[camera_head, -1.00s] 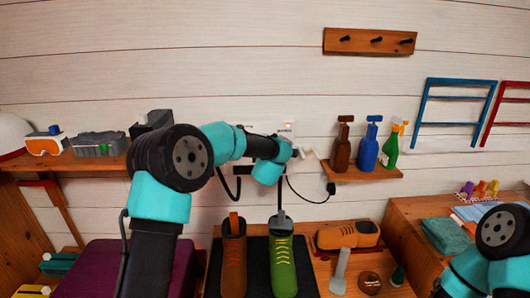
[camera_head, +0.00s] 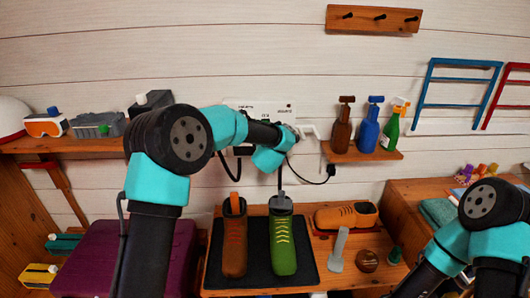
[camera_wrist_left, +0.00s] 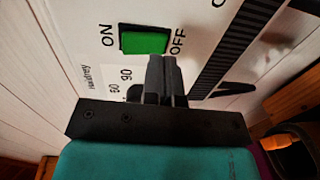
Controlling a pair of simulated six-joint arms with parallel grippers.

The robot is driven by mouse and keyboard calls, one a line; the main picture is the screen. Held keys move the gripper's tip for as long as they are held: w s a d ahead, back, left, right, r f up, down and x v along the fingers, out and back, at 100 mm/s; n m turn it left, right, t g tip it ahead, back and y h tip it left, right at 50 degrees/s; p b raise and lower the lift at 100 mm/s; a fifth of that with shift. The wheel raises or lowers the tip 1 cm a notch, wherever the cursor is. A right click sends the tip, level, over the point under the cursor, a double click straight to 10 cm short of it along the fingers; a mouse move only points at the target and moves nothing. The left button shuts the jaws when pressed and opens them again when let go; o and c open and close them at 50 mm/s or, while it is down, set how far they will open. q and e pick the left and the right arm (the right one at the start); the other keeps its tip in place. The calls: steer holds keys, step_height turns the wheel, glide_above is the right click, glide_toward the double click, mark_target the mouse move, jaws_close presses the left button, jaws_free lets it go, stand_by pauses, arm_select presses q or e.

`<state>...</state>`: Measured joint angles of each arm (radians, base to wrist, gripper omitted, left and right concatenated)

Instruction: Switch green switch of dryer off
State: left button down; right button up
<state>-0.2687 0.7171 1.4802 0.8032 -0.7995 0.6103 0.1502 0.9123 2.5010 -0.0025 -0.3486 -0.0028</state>
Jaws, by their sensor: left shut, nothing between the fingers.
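The dryer is a white panel (camera_head: 272,106) on the wall, partly behind my left arm in the head view. In the left wrist view its white face (camera_wrist_left: 80,50) fills much of the picture. The green switch (camera_wrist_left: 143,41) sits there between the printed words ON and OFF. My left gripper (camera_wrist_left: 162,62) is shut and empty, its fingertips at the switch's edge on the OFF side. I cannot tell whether they touch it. In the head view the left fingers are hidden behind the wrist. My right arm is at the lower right, its gripper out of view.
Two boots, brown (camera_head: 234,240) and green (camera_head: 282,240), stand on a black mat (camera_head: 304,262) below. A small shelf (camera_head: 365,153) with several bottles is right of the dryer. A black cable and plug (camera_head: 330,170) hang nearby.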

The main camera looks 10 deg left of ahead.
arm_select(q)
steer(key=f+v, duration=0.2)
steer(key=v, duration=0.9)
steer(key=shift+s+f, duration=0.35)
steer(key=shift+f, duration=0.05)
steer(key=shift+f, duration=0.1)
steer(key=m+g+h, duration=0.5)
steer(key=m+g, duration=0.2)
steer(key=m, duration=0.5)
glide_above(232, 271)
steer(key=w, duration=0.8)
step_height(232, 271, down, 26)
steer(key=s+f+m+g, duration=0.1)
steer(key=s+f, duration=0.2)
steer(key=s+f+m+g+h, duration=0.1)
steer(key=s+f+m, duration=0.1)
steer(key=s+f, duration=0.1)
steer(key=s+f+m+g, duration=0.1)
steer(key=s+f, duration=0.2)
steer(key=s, duration=0.1)
steer(key=shift+a+g+h, duration=0.3)
steer(key=shift+a, duration=0.05)
steer(key=s+d+f+m+g+h, duration=0.1)
steer(key=s+f+m+g, duration=0.2)
steer(key=s, duration=1)
step_height(232, 271, down, 3)
steer(key=shift+d+f+g+h, duration=0.2)
steer(key=shift+f+g+h, duration=0.1)
steer(key=shift+g, duration=0.6)
steer(key=shift+s, duration=0.1)
